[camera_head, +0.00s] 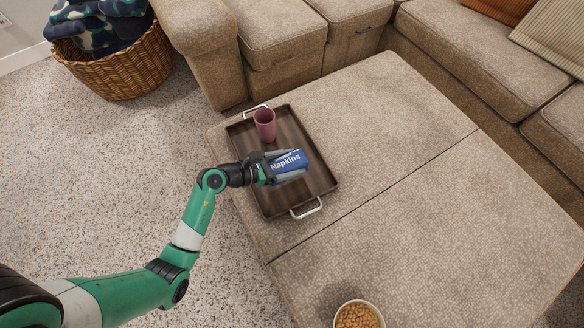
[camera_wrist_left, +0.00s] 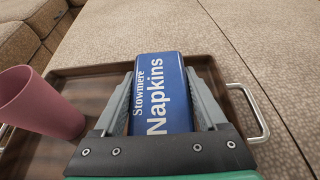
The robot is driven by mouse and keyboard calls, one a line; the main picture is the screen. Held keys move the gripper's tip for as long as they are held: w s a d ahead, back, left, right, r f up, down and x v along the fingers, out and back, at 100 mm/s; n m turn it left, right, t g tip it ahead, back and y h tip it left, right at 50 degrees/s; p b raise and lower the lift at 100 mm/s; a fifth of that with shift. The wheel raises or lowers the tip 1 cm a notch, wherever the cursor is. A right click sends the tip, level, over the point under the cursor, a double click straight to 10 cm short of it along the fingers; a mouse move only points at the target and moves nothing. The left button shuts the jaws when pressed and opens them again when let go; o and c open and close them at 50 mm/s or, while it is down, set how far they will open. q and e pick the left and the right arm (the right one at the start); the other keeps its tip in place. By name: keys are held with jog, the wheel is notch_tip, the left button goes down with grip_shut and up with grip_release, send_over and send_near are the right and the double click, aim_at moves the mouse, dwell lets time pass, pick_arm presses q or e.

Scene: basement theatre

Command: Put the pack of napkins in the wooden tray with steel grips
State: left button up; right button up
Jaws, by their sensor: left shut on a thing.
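The blue pack of napkins (camera_head: 287,162) is between the fingers of my left gripper (camera_head: 280,167), which is shut on it. In the left wrist view, the pack (camera_wrist_left: 160,95) lies lengthwise between both fingers with its white lettering up. The dark wooden tray (camera_head: 318,178) with steel grips lies on the beige ottoman, and the pack is over its middle part. I cannot tell whether the pack touches the tray floor. One steel grip (camera_wrist_left: 250,112) shows at the right in the wrist view. My right gripper is not in view.
A pink cup (camera_head: 265,124) stands in the far part of the tray, to the left of the gripper in the wrist view. A bowl of snacks (camera_head: 358,315) sits at the ottoman's near edge. The ottoman (camera_head: 430,220) is clear to the right. A wicker basket (camera_head: 120,70) stands on the carpet.

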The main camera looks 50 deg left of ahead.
aim_at(292, 167)
pick_arm(q)
jog(key=f+b, duration=0.3)
jog(key=f, duration=0.1)
jog(key=shift+w+a+f+b, duration=0.1)
jog(key=shift+w+b, duration=0.3)
jog(key=shift+s, duration=0.1)
jog(key=o, duration=1.3)
jog(key=shift+o, duration=0.2)
jog(key=shift+r, duration=0.25)
jog(key=p+v, duration=0.5)
jog(key=v, duration=0.6)
jog(key=shift+s+a+r+p, duration=0.1)
jog(key=shift+r+p, duration=0.05)
jog(key=shift+p, duration=0.15)
jog(key=shift+s, duration=0.35)
jog(key=shift+w+r, duration=0.1)
